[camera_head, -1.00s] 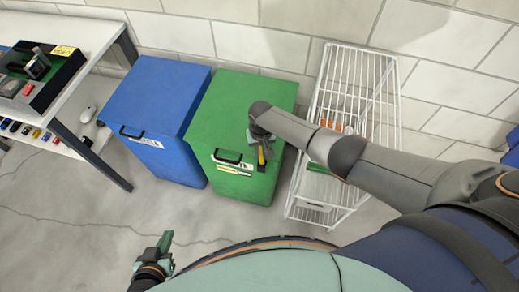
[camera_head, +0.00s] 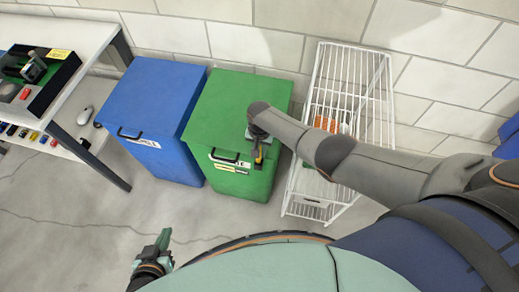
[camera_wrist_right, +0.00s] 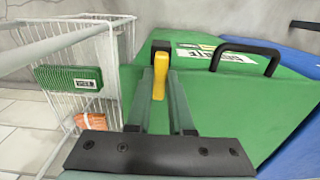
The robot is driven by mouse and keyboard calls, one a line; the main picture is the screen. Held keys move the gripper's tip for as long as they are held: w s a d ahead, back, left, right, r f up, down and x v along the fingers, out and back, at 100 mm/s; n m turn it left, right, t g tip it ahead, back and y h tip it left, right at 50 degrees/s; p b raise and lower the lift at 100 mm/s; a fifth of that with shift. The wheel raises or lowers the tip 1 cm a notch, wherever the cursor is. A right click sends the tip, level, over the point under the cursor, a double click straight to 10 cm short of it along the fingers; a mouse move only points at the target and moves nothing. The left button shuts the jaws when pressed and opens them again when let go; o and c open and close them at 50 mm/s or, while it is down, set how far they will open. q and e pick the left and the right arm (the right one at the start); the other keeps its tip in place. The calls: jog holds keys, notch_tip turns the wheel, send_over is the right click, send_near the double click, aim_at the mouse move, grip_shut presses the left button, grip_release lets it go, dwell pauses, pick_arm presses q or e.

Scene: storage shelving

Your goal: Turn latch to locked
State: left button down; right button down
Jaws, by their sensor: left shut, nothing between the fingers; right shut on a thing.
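The latch (camera_head: 258,157) has a yellow handle and a dark base on the front of the green bin (camera_head: 232,100). In the right wrist view the yellow handle (camera_wrist_right: 160,65) sits between my right fingers, with its black base at the far end. My right gripper (camera_wrist_right: 160,88) is shut on the latch handle. In the head view the right gripper (camera_head: 258,147) partly covers the latch. My left gripper (camera_head: 164,239) is shut and empty over the floor, well apart from the bins. The lock state of the latch cannot be told.
The green bin has a black handle (camera_head: 224,158) beside the latch. A blue bin (camera_head: 155,108) stands to its left, a white wire rack (camera_head: 320,195) with several items to its right. A workbench (camera_head: 85,40) is at far left. The floor in front is clear.

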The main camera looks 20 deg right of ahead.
jog(key=shift+w+d+r, duration=0.1)
jog(key=shift+w, duration=0.05)
jog(key=c, duration=0.8)
grip_release()
notch_tip(320, 180, up, 6)
jog(key=p, duration=0.4)
jog(key=shift+r, duration=3.2)
